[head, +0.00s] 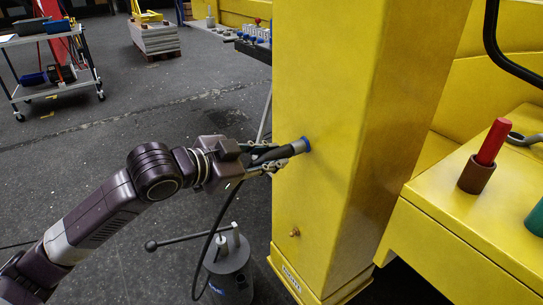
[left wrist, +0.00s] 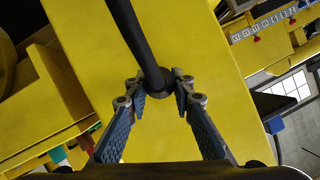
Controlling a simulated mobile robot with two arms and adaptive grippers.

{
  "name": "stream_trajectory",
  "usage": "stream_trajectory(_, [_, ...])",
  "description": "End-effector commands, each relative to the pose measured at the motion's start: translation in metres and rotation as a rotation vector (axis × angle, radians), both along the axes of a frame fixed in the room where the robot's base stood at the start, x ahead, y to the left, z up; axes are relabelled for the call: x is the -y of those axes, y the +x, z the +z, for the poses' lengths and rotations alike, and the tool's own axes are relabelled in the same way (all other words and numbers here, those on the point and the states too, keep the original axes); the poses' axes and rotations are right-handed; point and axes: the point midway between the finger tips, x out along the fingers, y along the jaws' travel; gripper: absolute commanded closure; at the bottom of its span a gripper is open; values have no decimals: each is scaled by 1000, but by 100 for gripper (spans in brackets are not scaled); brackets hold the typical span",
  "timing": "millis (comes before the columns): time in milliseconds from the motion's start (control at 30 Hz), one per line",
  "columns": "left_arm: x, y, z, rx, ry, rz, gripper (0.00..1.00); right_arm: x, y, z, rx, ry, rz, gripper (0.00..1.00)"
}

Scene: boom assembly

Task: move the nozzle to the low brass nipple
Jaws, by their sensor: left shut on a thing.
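The nozzle (head: 277,154) is a dark cylinder with a blue collar at its tip, on a black hose. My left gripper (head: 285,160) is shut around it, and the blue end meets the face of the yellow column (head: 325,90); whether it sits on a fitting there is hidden. The low brass nipple (head: 295,232) sticks out bare from the column's lower part, below the gripper. My right gripper is out of view.
A grey pump canister (head: 228,268) with a long handle stands on the floor below my left arm, beside the black hose. A yellow ledge (head: 470,230) at right carries a red peg (head: 493,142) in a brown sleeve. A cart (head: 55,70) stands far left. Open floor lies between.

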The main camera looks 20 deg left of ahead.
Motion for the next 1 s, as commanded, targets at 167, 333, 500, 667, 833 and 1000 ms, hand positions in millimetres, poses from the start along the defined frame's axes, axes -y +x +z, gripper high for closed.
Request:
stream_trajectory(167, [0,0,0,-1,0,-1,100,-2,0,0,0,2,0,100])
stream_trajectory(333, [-1,-1,-1,-1,0,0,100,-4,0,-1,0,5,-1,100])
stream_trajectory(500, [-2,-3,-1,-2,0,0,100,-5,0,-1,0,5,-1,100])
stream_trajectory(667, [-3,-4,-1,-2,0,0,100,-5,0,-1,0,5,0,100])
stream_trajectory(833, [-3,-3,0,1,0,0,100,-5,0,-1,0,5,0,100])
stream_trajectory(1000, [-6,-6,-1,1,0,2,100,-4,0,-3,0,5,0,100])
